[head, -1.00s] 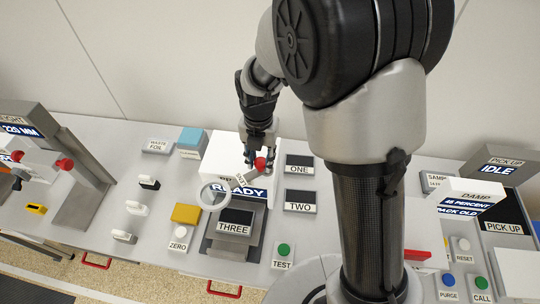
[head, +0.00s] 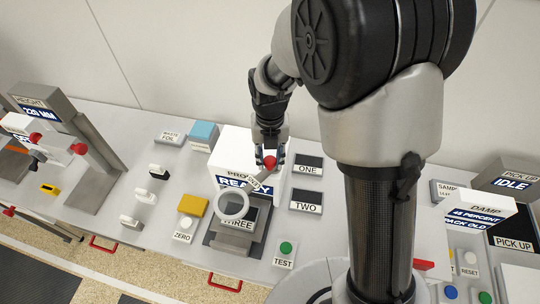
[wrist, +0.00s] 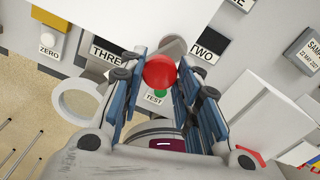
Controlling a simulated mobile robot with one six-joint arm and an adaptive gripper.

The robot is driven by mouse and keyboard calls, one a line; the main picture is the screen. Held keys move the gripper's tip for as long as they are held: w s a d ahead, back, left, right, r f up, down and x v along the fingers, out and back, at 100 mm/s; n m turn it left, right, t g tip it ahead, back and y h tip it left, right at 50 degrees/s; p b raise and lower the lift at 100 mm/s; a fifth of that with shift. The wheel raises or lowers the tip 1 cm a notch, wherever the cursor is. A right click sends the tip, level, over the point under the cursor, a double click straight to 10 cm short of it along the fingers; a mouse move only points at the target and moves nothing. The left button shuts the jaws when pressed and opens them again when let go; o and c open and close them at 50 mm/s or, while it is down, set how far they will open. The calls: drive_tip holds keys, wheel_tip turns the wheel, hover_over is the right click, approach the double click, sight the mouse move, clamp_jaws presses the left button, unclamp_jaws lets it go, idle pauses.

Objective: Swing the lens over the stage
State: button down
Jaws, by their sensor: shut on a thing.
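The lens is a pale ring (head: 218,212) on a short arm with a red knob (head: 269,162) at its other end. My gripper (head: 269,157) is shut on this knob, beside the white READY box (head: 238,150). In the head view the ring overlaps the left and upper part of the dark plate labelled THREE (head: 237,225), which lies on a grey stepped stand (head: 228,241). In the wrist view the red knob (wrist: 160,72) sits between the fingers, and the ring (wrist: 56,100) shows at left. The lens arm is partly hidden there by the fingers.
Plates ONE (head: 307,166) and TWO (head: 306,200) lie right of the box. A green TEST button (head: 286,248) is in front. A yellow block (head: 193,205) and the ZERO button (head: 185,224) stand to the left, with several small white switches beyond.

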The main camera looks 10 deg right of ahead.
drive_tip(key=c, duration=1.2)
unclamp_jaws()
wheel_tip(320, 180, up, 12)
